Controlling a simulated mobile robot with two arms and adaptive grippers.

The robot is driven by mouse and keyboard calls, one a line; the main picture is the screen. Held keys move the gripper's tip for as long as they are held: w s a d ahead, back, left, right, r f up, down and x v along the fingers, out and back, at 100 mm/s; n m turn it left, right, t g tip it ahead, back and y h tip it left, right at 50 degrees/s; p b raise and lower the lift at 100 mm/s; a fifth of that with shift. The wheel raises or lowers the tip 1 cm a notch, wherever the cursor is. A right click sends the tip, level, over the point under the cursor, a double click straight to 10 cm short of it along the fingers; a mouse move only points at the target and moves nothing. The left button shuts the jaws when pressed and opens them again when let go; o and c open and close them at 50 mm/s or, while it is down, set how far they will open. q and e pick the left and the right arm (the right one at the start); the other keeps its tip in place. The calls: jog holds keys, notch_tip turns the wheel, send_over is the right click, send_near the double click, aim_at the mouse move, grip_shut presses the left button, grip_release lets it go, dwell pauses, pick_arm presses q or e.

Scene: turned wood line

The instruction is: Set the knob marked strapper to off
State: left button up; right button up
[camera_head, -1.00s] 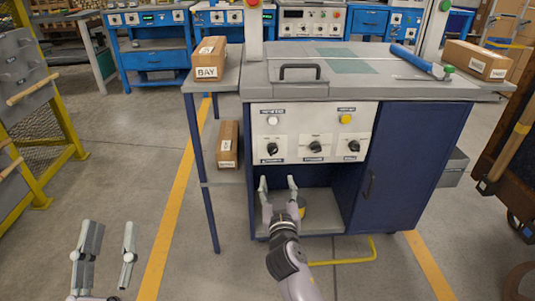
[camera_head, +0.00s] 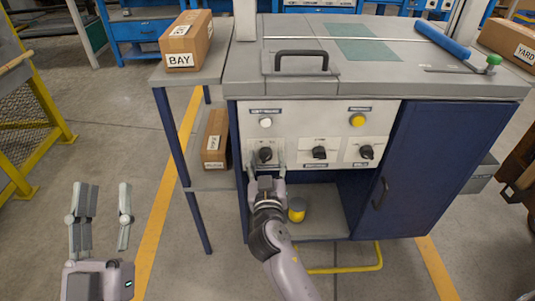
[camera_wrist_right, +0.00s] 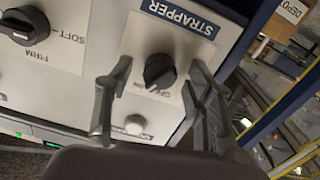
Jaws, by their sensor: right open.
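The strapper knob (camera_wrist_right: 160,70) is a black round knob on a white plate under the STRAPPER label (camera_wrist_right: 180,15) in the wrist view. In the head view it is the left knob (camera_head: 265,155) of the panel's lower row. Lettering beside it is partly hidden; its exact setting is hard to read. My right gripper (camera_head: 266,168) is open in front of the knob. In the wrist view its fingers (camera_wrist_right: 159,66) stand on either side of the knob; I cannot tell whether they touch it. My left gripper (camera_head: 100,205) is open and empty over the floor.
Two more knobs (camera_head: 319,153) (camera_head: 366,152) are to the right. A white button (camera_head: 265,122) and a yellow button (camera_head: 357,120) sit above. A side table (camera_head: 190,76) holds a BAY box (camera_head: 187,42).

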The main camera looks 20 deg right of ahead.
jog(key=shift+s, duration=0.1)
jog(key=c, duration=1.2)
jog(key=shift+o, duration=0.2)
